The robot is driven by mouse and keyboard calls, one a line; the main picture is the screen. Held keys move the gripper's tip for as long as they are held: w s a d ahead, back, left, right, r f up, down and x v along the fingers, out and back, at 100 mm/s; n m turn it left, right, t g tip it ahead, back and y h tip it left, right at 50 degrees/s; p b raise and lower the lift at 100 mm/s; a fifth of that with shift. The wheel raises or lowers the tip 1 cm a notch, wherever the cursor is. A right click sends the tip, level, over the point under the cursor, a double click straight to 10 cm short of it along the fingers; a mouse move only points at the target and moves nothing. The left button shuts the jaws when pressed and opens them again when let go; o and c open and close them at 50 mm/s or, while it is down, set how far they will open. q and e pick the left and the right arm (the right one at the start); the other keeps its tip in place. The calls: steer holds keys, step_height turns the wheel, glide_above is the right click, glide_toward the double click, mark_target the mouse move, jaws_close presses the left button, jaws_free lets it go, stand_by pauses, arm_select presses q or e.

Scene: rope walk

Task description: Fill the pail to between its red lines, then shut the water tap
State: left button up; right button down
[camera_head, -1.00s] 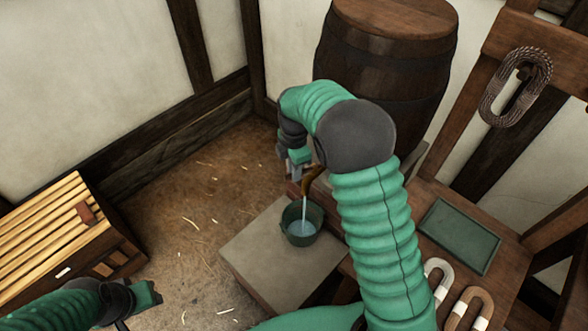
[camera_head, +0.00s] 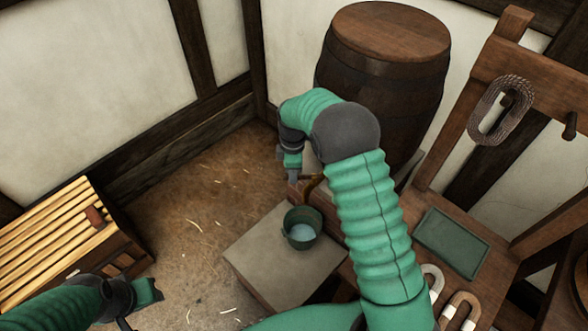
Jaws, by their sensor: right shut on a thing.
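The green pail (camera_head: 288,238) stands upright on a pale stone slab, with pale water (camera_head: 301,232) inside. Its red lines cannot be made out from this angle. The brass-brown tap (camera_head: 312,186) is above and behind the pail, at the foot of the barrel; no stream shows between its spout and the pail. My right gripper (camera_head: 292,175) is at the tap, shut on what appears to be its handle, which the gripper and arm largely hide. My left gripper (camera_head: 150,291) is at the lower left, away from the pail and holding nothing visible; its finger gap is unclear.
The large wooden barrel (camera_head: 387,80) stands behind my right arm. The stone slab (camera_head: 262,257) has bare room left of the pail. A slatted crate (camera_head: 45,240) is at left. A wooden bench at right holds a green tray (camera_head: 452,243); a rope coil (camera_head: 500,110) hangs above it.

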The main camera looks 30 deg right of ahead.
steer(key=shift+w+r+m, duration=0.1)
steer(key=shift+w+m, duration=0.1)
steer(key=shift+m, duration=0.1)
steer(key=c, duration=1.4)
jaws_free()
step_height(320, 180, up, 17)
steer(key=shift+d+f+p, duration=0.1)
steer(key=shift+f+p, duration=0.1)
steer(key=shift+p, duration=0.75)
